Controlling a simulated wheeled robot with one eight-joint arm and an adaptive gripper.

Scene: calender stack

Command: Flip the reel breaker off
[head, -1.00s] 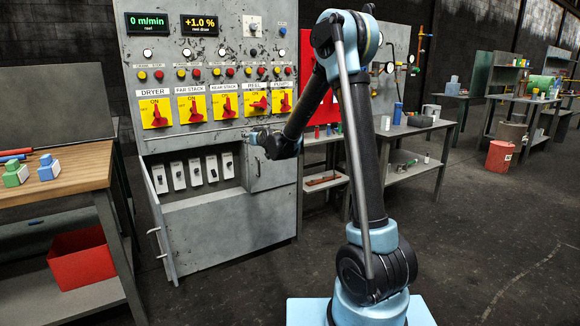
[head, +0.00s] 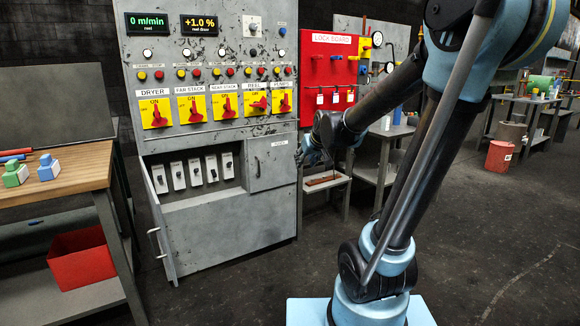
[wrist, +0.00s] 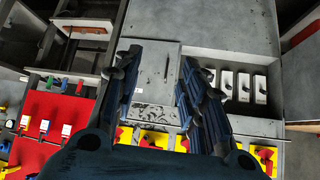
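The grey cabinet has an open lower bay with a row of white breakers (head: 195,172); some also show in the wrist view (wrist: 243,84). Their markings are too small to read, so I cannot tell which is the reel one. Above, the yellow REEL switch (head: 256,103) has a red handle tilted to one side, unlike the more upright DRYER handle (head: 156,116). My gripper (head: 304,156) is at the cabinet's right edge, apart from the breakers. In the wrist view my gripper (wrist: 160,60) has its fingers spread, with nothing between them.
The bay's open door (head: 161,225) stands out at left. A closed grey cover (head: 268,165) is right of the breakers. The red lock board (head: 328,68) and a shelf (head: 327,183) are right of the cabinet. A wooden bench (head: 75,170) stands at left. Floor before the cabinet is clear.

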